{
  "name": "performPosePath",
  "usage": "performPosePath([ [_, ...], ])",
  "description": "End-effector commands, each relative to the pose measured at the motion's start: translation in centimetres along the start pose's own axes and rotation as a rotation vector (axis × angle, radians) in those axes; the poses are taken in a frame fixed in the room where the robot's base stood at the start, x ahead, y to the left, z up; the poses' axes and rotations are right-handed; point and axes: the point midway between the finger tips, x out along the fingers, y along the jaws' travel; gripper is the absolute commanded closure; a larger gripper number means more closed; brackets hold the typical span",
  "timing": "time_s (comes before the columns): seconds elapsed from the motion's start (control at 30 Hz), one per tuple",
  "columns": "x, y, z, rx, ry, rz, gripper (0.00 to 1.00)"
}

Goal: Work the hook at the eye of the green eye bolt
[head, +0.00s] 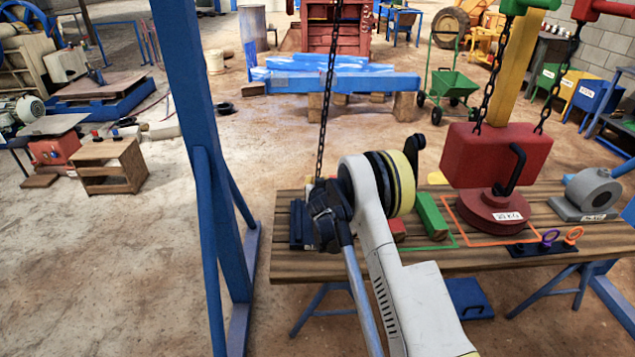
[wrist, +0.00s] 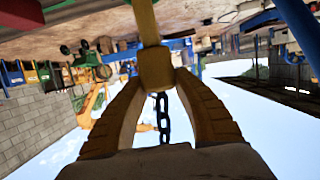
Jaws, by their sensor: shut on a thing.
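In the wrist view, whose picture is upside down, both fingers of my gripper (wrist: 155,88) close around a yellow block with a stem, which looks like the body of the hook (wrist: 154,68). A dark chain (wrist: 162,115) runs from it between the fingers. In the head view the chain (head: 327,95) hangs straight to my gripper (head: 325,215), at the left end of the bench. My arm hides the hook there, and its tip is not clear in either view. I cannot pick out a green eye bolt; a purple eye bolt (head: 550,238) and an orange one (head: 572,235) stand on a dark plate.
The wooden bench (head: 400,262) carries a green block (head: 432,217) and a round red weight (head: 492,210) with a black handle. A large red block (head: 490,155) is above that weight, by two chains.

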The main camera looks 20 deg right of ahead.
Motion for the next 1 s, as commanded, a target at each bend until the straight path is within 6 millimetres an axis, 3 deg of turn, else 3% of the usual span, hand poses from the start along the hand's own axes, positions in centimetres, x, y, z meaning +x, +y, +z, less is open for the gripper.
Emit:
performPosePath([
  [0.5, 0.5, 0.0, -1.8, -0.001, 0.002, -0.001, 1.0],
  [0.97, 0.6, 0.0, -2.0, 0.0, 0.002, -0.001, 1.0],
  [1.0, 0.6, 0.0, -2.0, 0.0, 0.002, -0.001, 0.54],
])
